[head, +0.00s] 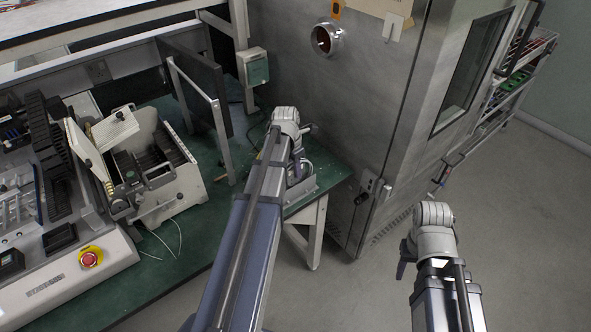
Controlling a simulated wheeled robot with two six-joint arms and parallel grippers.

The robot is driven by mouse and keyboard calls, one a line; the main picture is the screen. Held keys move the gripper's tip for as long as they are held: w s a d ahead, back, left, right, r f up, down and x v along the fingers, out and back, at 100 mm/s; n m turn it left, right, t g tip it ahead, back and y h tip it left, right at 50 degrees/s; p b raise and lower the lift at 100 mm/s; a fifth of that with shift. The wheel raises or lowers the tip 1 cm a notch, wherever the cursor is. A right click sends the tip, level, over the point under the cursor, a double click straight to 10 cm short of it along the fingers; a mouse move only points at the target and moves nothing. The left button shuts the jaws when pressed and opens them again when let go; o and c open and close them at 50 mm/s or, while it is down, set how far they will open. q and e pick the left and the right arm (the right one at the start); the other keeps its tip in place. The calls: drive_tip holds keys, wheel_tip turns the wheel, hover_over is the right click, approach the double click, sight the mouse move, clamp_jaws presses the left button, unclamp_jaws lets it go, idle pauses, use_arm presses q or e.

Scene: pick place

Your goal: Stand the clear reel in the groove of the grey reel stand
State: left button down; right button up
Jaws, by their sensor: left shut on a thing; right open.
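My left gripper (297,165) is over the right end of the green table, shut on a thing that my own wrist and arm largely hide. It appears to be the clear reel, but its outline is hard to make out. The grey reel stand (304,190) shows in part on the table just below this gripper, partly covered by my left arm. Whether the reel touches the stand or its groove cannot be told. My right gripper (404,260) is open and empty, over the floor to the right of the table.
The green table (195,255) carries a feeder machine (150,175) and a console with a red stop button (90,257) at left. A dark upright panel (197,85) stands behind. A large steel cabinet (350,110) borders the table's back right. Floor is clear at right.

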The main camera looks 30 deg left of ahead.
use_arm(q)
drive_tip(key=c, duration=0.8)
unclamp_jaws()
drive_tip(key=shift+o, duration=0.6)
drive_tip(key=shift+o, duration=1.2)
drive_tip(key=shift+r, duration=0.15)
wheel_tip(320, 180, up, 8)
drive_tip(key=p, duration=0.8)
